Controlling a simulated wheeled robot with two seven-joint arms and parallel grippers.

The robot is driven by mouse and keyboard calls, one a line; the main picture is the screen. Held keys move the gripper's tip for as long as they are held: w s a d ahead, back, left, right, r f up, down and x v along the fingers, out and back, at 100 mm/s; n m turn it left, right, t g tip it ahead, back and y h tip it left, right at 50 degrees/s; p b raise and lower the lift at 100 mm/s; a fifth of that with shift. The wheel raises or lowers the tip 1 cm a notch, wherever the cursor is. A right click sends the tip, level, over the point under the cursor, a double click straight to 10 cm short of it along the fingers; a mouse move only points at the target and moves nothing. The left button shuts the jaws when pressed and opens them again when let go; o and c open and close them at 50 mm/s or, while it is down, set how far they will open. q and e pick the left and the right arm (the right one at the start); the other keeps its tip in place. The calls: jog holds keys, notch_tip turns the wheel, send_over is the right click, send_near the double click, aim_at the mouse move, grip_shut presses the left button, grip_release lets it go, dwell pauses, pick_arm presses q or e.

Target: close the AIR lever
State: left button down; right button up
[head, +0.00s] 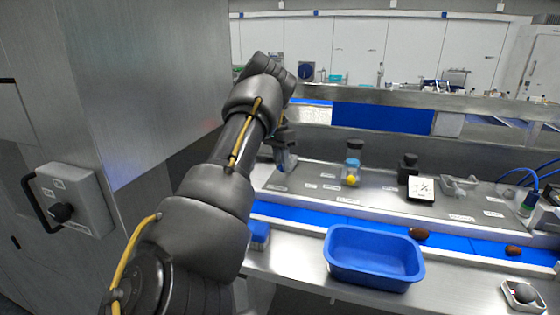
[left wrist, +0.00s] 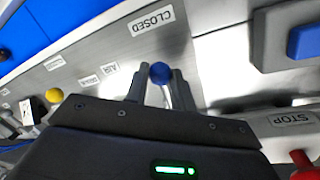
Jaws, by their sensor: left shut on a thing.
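The AIR lever shows in the left wrist view as a metal stem with a round blue knob (left wrist: 160,71). My left gripper (left wrist: 161,77) is shut on it, with one finger on each side of the stem just below the knob. A CLOSED label (left wrist: 151,18) lies on the steel panel close by the knob, and an AIR label (left wrist: 109,68) lies to the left. In the head view my left gripper (head: 284,158) is over the left end of the steel panel, and the lever is hidden by it and the arm. My right gripper is not in view.
A blue button on a grey box (left wrist: 290,38), a STOP label (left wrist: 290,118) and a red button (left wrist: 303,160) are near the gripper.

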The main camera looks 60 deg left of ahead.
pick_arm(q)
jog(key=shift+r, duration=0.1)
jog(key=c, duration=1.2)
grip_release()
jog(key=shift+w, duration=0.15)
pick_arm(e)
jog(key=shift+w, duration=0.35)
pick_arm(q)
jog(key=r+p, duration=0.1)
jog(key=r, duration=0.2)
jog(key=a+r+p, duration=0.1)
jog(key=r+p, duration=0.1)
jog(key=r, duration=0.2)
jog(key=a+r+p, duration=0.1)
jog(key=r, duration=0.2)
jog(key=shift+a+r+p, duration=0.1)
jog(key=shift+r+p, duration=0.15)
jog(key=shift+p, duration=0.1)
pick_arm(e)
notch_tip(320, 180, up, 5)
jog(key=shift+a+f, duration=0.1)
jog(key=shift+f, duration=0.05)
pick_arm(q)
jog(key=shift+s, duration=0.2)
